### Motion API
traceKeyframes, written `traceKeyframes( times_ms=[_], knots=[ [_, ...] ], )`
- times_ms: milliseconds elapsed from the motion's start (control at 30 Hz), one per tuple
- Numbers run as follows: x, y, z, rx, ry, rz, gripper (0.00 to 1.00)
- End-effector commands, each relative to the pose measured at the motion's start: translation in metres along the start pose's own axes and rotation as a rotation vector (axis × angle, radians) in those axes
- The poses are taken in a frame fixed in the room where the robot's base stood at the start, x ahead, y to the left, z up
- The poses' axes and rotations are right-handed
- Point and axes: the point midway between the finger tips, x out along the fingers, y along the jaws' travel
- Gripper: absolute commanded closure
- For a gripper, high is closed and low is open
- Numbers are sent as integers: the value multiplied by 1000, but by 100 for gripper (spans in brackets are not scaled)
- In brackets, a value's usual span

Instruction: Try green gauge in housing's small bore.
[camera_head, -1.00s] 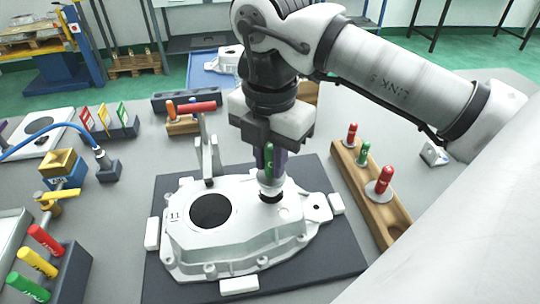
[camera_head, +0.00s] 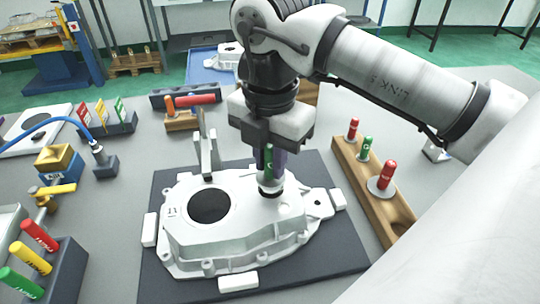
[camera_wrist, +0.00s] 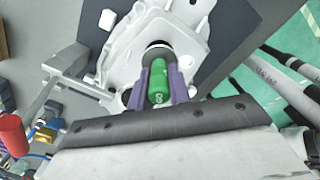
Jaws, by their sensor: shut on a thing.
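The pale cast housing (camera_head: 235,240) lies on a dark mat (camera_head: 345,250), its large dark bore (camera_head: 209,206) facing up. My gripper (camera_head: 271,162) is above the housing's right part, purple fingers shut on the green gauge (camera_head: 268,157). The gauge looks upright, its pale lower end at the small raised boss right of the large bore. In the wrist view the green gauge (camera_wrist: 158,82) sits between my fingers, its far end at a dark round opening (camera_wrist: 159,52). The gauge end hides most of the small bore, so I cannot tell whether it is inside or just above.
A wooden rack (camera_head: 371,200) with red and green gauges stands at right. A grey upright clamp (camera_head: 207,152) stands close behind the housing. White blocks (camera_head: 238,281) sit around the housing. A dark holder (camera_head: 62,275) with red, yellow and green handles is at left.

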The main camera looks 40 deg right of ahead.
Motion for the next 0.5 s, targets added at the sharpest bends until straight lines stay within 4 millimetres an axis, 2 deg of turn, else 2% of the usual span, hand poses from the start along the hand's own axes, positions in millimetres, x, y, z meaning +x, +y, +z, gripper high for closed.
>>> traceKeyframes(
  times_ms=[500],
  knots=[
    [11,0,0,0,0,0,100]
  ],
)
